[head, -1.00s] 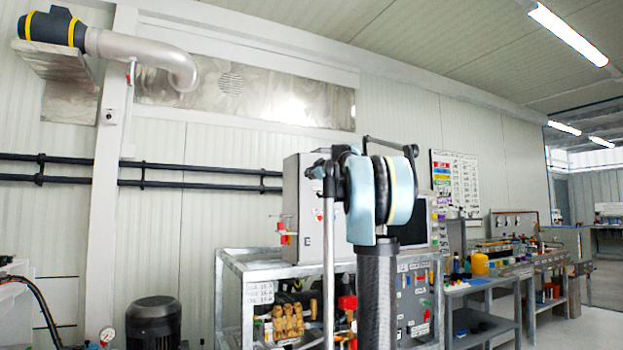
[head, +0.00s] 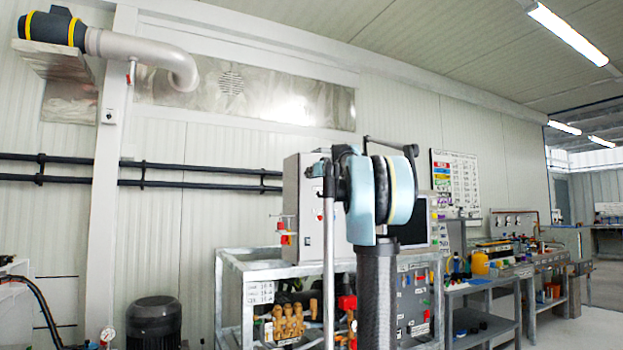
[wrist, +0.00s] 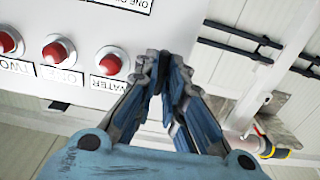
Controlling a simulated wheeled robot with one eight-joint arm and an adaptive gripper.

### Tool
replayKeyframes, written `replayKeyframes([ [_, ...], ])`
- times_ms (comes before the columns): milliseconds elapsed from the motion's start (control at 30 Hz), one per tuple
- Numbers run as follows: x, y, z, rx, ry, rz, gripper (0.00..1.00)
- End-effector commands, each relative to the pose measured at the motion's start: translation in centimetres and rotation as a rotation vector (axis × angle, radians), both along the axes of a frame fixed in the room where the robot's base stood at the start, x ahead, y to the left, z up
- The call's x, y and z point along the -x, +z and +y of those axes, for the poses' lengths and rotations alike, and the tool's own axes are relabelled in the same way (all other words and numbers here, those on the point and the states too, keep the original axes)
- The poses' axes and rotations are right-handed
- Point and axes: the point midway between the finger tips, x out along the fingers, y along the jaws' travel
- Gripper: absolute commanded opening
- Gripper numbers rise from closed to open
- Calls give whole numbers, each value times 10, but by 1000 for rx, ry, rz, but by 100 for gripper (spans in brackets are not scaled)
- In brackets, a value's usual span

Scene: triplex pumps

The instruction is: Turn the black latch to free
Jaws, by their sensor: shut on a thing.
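My gripper (wrist: 172,65) shows in the wrist view, its two blue-grey fingers closed together at the tips beside the edge of a pale cabinet (wrist: 180,20). The black latch is largely hidden between the fingertips, and I cannot make out its shape or angle. In the head view my own arm stands in front of the grey cabinet (head: 300,200), and my gripper and the latch cannot be made out there.
Red buttons (wrist: 110,64) with labels sit on the cabinet face, left of my fingers. Black rails (wrist: 240,36) run along the wall. In the head view a metal frame bench (head: 232,300) and a black motor (head: 153,322) stand below.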

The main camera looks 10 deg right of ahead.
Motion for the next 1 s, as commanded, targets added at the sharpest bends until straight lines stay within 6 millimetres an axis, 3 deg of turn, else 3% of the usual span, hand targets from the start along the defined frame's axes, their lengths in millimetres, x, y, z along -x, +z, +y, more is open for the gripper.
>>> replayKeyframes([
  [533,0,-1,0,-26,0,8,0],
  [633,0,-1,0,-26,0,8,28],
  [1000,1,0,-1,-25,-1,8,30],
])
